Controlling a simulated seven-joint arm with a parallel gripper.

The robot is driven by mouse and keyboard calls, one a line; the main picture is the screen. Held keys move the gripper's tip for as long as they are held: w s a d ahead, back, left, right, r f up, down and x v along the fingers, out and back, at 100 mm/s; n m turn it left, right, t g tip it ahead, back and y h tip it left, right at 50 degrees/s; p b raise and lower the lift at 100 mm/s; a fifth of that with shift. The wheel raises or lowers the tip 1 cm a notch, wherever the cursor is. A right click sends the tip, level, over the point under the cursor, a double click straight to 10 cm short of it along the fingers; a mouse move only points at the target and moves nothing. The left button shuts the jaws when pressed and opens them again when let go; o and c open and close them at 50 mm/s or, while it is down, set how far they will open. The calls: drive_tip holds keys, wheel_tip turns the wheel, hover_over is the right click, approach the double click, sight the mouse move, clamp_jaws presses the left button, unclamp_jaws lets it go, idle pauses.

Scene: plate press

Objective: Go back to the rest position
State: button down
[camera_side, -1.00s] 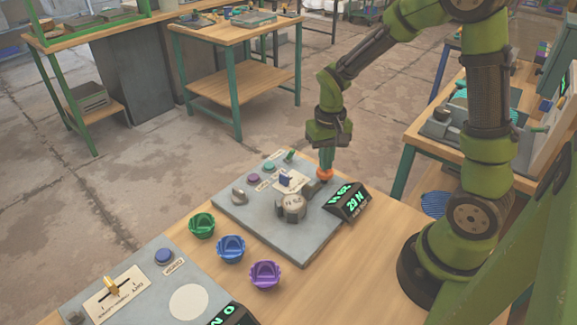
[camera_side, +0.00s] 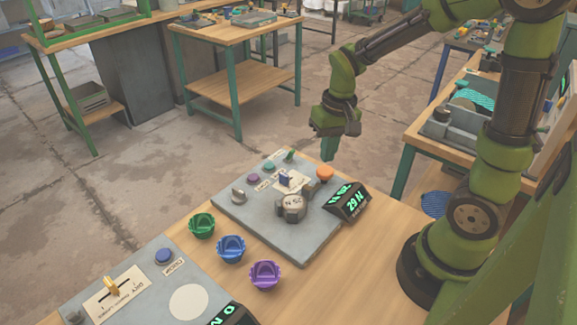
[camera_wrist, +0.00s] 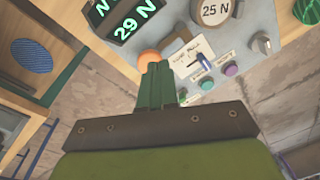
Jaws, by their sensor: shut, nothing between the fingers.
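My gripper (camera_side: 327,158) is shut and empty, in the air above the far edge of the grey press panel (camera_side: 300,247). Its closed green fingers (camera_wrist: 157,82) show in the wrist view. The orange knob (camera_side: 325,173) stands on the panel below the fingertips, apart from them. It also shows in the wrist view (camera_wrist: 149,56), just beyond the fingers. The panel also carries a display (camera_side: 347,201) reading 29 N, a round grey piece (camera_side: 292,207) marked 25 N in the wrist view (camera_wrist: 215,12), a blue-handled slider (camera_side: 286,179) and small coloured buttons.
Green (camera_side: 202,225), blue (camera_side: 231,249) and purple (camera_side: 265,275) cups stand in front of the panel. A second panel (camera_side: 150,290) with a slider and a blue button (camera_side: 164,256) is at the lower left. Side benches stand behind and at right. The air above the panel is clear.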

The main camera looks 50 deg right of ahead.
drive_tip(key=s+a+r+n+t, duration=0.1)
drive_tip(key=s+a+r+t, duration=0.2)
drive_tip(key=r, duration=0.3)
drive_tip(key=s+a+r+t+y, duration=0.1)
drive_tip(key=s+a+r+t, duration=0.2)
drive_tip(key=r, duration=0.3)
drive_tip(key=shift+s+a+r+n, duration=0.3)
drive_tip(key=shift+s+a+n, duration=0.1)
drive_tip(key=shift+s+a, duration=0.3)
